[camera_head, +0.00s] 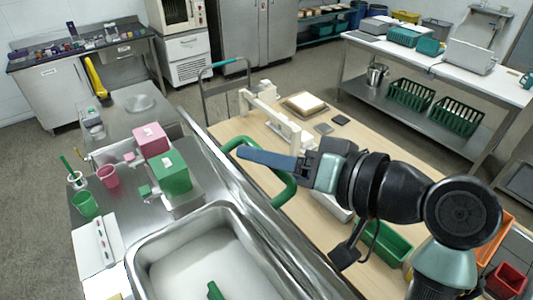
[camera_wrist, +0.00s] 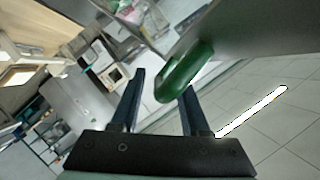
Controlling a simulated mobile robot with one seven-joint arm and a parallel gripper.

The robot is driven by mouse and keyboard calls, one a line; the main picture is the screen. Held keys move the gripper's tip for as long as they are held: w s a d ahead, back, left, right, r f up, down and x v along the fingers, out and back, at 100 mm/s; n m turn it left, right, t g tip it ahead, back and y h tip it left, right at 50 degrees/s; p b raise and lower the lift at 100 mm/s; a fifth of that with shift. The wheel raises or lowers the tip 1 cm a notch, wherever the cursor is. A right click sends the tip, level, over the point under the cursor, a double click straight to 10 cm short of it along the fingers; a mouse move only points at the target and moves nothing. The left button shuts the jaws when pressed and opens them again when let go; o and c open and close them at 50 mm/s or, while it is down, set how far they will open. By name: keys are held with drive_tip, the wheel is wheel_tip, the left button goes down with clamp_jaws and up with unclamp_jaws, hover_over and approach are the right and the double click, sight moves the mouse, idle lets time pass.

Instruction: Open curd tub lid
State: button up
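The curd tub (camera_head: 135,265) is a steel basin at the front, with white contents and a small green object inside. A steel panel, seemingly its lid (camera_head: 245,205), stands steeply along its right side, so the tub looks uncovered. A green loop handle (camera_head: 287,190) sits on the panel's right side. My gripper (camera_head: 243,154) reaches over this handle from the right. In the wrist view, my gripper (camera_wrist: 162,80) has its two dark blue fingers apart. The rounded green handle (camera_wrist: 185,72) shows at the fingertips, nearer the right one; I cannot tell whether they touch.
A wooden table (camera_head: 235,128) with a cream frame (camera_head: 265,110) and a green bin (camera_head: 385,243) lies under my arm. Left of the panel, a steel counter (camera_head: 130,205) holds a pink box (camera_head: 150,140), a green box (camera_head: 168,172) and cups. Open floor lies beyond.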

clamp_jaws()
idle(1.2)
